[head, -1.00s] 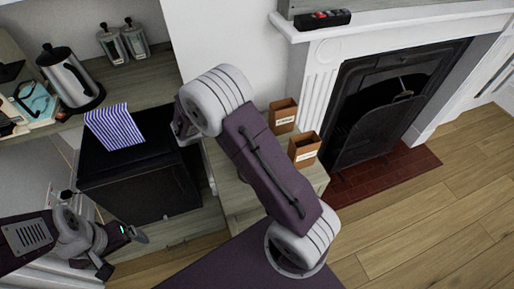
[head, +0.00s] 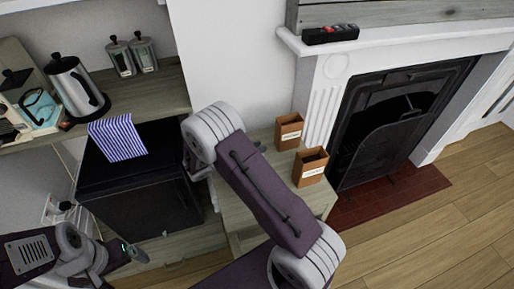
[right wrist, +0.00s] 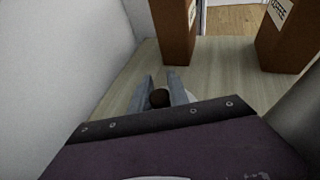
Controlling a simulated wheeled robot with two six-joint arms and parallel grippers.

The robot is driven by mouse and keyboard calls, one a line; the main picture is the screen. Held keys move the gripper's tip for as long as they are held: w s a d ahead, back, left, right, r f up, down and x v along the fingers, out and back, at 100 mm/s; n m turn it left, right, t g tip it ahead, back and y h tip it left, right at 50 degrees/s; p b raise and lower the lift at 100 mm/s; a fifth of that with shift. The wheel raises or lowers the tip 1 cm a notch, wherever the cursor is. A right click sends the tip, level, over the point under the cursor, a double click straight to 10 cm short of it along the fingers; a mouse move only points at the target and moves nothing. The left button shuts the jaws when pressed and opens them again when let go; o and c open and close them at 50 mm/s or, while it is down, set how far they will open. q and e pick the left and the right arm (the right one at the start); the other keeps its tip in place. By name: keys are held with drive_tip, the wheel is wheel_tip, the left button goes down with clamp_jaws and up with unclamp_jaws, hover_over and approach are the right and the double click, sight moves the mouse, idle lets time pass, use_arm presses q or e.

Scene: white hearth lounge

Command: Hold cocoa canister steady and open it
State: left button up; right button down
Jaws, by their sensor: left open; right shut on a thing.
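In the right wrist view my right gripper (right wrist: 168,92) is shut on a small round dark-brown knob (right wrist: 159,98). A pale rounded edge shows beside the fingers, just beyond my wrist; the rest of what the knob belongs to is hidden. I cannot tell whether it is the cocoa canister. In the head view my own right arm hides this gripper and what it holds. My left gripper (head: 133,252) is open and empty at lower left, in front of the black box-shaped appliance (head: 150,205) and well apart from the right one.
Two brown labelled boxes, one (head: 289,131) behind the other (head: 310,167), stand on the pale wooden cabinet top (head: 236,210). Two metal canisters (head: 121,58) (head: 145,53) and a kettle (head: 75,85) stand on the left counter. A striped cloth (head: 117,138) lies on the appliance. The fireplace is at right.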

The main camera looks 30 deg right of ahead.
drive_tip(key=c, duration=1.3)
unclamp_jaws()
drive_tip(key=shift+f, duration=0.15)
drive_tip(key=shift+o, duration=0.2)
drive_tip(key=shift+a+r, duration=0.15)
drive_tip(key=shift+r, duration=0.2)
drive_tip(key=p+v, duration=0.2)
drive_tip(key=v, duration=0.9)
drive_tip(key=shift+s+a, duration=0.1)
drive_tip(key=shift+a, duration=0.25)
